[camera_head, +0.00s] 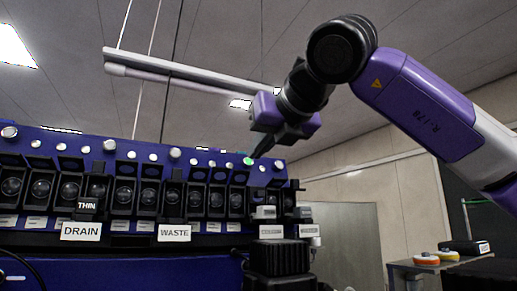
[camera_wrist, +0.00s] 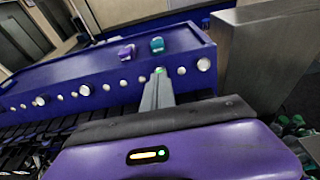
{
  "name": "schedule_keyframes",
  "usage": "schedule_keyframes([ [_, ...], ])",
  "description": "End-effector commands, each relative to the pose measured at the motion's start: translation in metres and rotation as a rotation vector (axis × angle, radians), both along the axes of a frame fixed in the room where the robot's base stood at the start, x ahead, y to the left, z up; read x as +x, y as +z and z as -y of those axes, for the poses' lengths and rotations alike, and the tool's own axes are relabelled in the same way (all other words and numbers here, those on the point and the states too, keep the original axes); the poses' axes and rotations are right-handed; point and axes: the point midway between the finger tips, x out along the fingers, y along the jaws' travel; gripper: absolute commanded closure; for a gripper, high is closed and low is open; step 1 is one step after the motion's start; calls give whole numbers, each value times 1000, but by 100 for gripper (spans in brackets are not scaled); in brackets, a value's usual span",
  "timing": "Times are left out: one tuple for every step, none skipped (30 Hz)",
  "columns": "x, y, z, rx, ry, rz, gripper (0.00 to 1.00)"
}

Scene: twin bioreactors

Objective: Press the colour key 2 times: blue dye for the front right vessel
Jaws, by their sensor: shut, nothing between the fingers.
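My gripper (camera_head: 257,154) is shut and empty, pointing down at the right part of a blue panel (camera_head: 130,146) with a row of round keys. A green-lit round key (camera_head: 248,160) is right by its fingertips. In the wrist view, the closed grey fingers (camera_wrist: 158,78) end just below the green-lit key (camera_wrist: 160,71); I cannot tell whether they touch it. White round keys sit on either side, with a larger one (camera_wrist: 203,64) to the right. I cannot read which key is the colour key, and cannot make out the front right vessel.
A purple piece (camera_wrist: 126,52) and a teal piece (camera_wrist: 157,44) sit on the panel's top. A side table (camera_head: 440,266) stands at right.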

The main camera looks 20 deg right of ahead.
Motion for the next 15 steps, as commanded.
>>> schedule_keyframes([
  [0, 0, 0, 0, 0, 0, 100],
  [0, 0, 0, 0, 0, 0, 100],
  [0, 0, 0, 0, 0, 0, 100],
  [0, 0, 0, 0, 0, 0, 100],
  [0, 0, 0, 0, 0, 0, 100],
  [-2, 0, 0, 0, 0, 0, 100],
  [-3, 0, 0, 0, 0, 1, 100],
  [-5, 0, 0, 0, 0, 1, 100],
  [-9, 1, 0, 0, 0, 1, 100],
  [-11, 1, 0, 0, 0, 1, 100],
  [-14, 2, 0, 0, 0, 2, 100],
  [-17, 3, 0, -1, -1, 2, 100],
  [-20, 4, 0, -1, -1, 2, 100],
  [-23, 4, 0, -1, -1, 2, 100],
  [-26, 6, 0, 0, -1, 2, 100],
])
